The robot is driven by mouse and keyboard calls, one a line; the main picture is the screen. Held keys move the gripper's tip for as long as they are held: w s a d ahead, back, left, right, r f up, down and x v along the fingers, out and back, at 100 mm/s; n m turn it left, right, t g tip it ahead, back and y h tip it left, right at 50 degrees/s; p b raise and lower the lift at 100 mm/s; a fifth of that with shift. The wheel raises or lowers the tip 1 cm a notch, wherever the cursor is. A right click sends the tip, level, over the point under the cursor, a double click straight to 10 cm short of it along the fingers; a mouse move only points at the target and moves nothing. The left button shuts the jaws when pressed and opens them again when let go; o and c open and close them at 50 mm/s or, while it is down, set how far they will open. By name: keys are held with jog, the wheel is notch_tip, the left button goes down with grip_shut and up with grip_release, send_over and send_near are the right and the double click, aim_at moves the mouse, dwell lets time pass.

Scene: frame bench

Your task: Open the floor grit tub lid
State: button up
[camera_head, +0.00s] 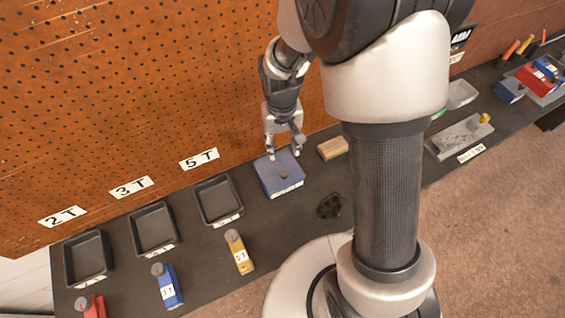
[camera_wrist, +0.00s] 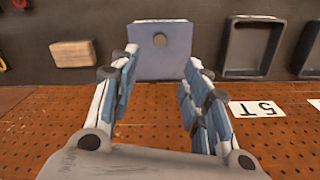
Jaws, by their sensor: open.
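The tub with its blue-grey lid (camera_head: 281,177) stands on the dark bench against the pegboard, right of the black trays. My gripper (camera_head: 285,154) is just above the lid's pegboard-side edge. In the wrist view my gripper (camera_wrist: 162,62) has its fingers spread wide with nothing between them. How far the fingertips are from the lid is hard to tell.
Black trays (camera_head: 219,222) stand left of the tub below labels 2T, 3T and 5T. A wooden block (camera_head: 332,147) lies close to the tub's right. The pegboard (camera_head: 130,100) rises right behind my gripper.

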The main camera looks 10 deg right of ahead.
aim_at(284, 173)
notch_tip(284, 173, down, 15)
jog(key=b, duration=0.3)
jog(key=shift+d+b, duration=0.15)
jog(key=shift+b, duration=0.15)
jog(key=shift+c, duration=0.3)
grip_shut()
